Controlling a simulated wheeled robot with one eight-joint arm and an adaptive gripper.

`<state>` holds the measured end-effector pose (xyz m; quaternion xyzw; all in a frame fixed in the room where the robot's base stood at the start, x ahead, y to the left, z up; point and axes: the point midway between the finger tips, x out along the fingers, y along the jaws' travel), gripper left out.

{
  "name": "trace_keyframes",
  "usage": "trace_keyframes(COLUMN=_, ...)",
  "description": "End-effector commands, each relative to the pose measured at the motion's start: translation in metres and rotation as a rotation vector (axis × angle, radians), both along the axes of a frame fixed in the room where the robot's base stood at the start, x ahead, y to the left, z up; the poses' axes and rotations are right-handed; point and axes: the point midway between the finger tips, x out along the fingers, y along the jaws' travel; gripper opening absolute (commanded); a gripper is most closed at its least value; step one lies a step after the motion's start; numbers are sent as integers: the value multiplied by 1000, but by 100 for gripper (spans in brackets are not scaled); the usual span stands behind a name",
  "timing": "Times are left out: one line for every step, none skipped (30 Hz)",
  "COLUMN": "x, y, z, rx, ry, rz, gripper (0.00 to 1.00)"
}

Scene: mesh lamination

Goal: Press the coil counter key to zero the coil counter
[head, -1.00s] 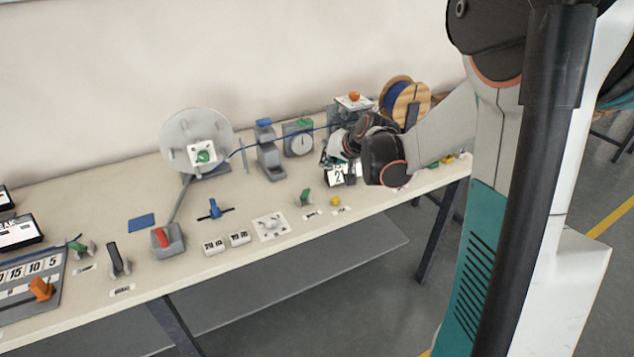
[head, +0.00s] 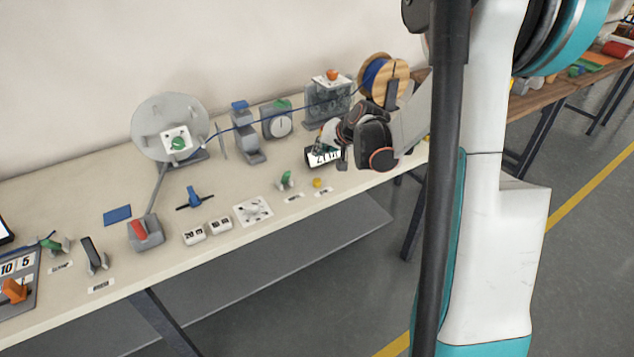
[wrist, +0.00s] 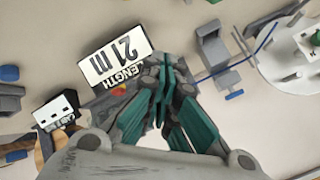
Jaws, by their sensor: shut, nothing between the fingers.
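A counter with a white display (wrist: 120,58) reading "LENGTH 21 m" lies just beyond my gripper in the wrist view; it also shows in the head view (head: 321,157). A small red-orange key (wrist: 118,90) shows at its edge, close beside my fingers. A smaller black-and-white box (wrist: 57,110) with blurred lettering stands to the left; I cannot tell whether it is the coil counter. My gripper (wrist: 160,75) is shut and empty, its teal fingers together. In the head view, my gripper (head: 330,138) is over the counter's back edge. Contact with the key cannot be told.
A wooden spool of blue wire (head: 385,72) and a grey box with an orange knob (head: 330,100) stand behind my gripper. A dial gauge (head: 278,121) is to the left.

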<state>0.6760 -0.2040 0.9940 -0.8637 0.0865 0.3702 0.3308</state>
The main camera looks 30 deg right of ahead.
Motion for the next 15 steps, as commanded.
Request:
trace_keyframes(x=0, y=0, z=-7, rx=0, ry=0, rz=0, gripper=0)
trace_keyframes(x=0, y=0, z=-11, rx=0, ry=0, rz=0, gripper=0)
trace_keyframes(x=0, y=0, z=-15, rx=0, ry=0, rz=0, gripper=0)
trace_keyframes(x=0, y=0, z=-19, rx=0, ry=0, rz=0, gripper=0)
trace_keyframes(x=0, y=0, z=-23, rx=0, ry=0, rz=0, gripper=0)
trace_keyframes(x=0, y=0, z=-28, rx=0, ry=0, rz=0, gripper=0)
trace_keyframes(x=0, y=0, z=-32, rx=0, ry=0, rz=0, gripper=0)
trace_keyframes(x=0, y=0, z=-36, rx=0, ry=0, rz=0, gripper=0)
trace_keyframes(x=0, y=0, z=-42, rx=0, ry=0, rz=0, gripper=0)
trace_keyframes(x=0, y=0, z=-46, rx=0, ry=0, rz=0, gripper=0)
trace_keyframes(x=0, y=0, z=-50, rx=0, ry=0, rz=0, gripper=0)
trace_keyframes(x=0, y=0, z=-55, rx=0, ry=0, rz=0, gripper=0)
trace_keyframes(x=0, y=0, z=-59, rx=0, ry=0, rz=0, gripper=0)
trace_keyframes(x=0, y=0, z=-63, rx=0, ry=0, rz=0, gripper=0)
trace_keyframes(x=0, y=0, z=-68, rx=0, ry=0, rz=0, gripper=0)
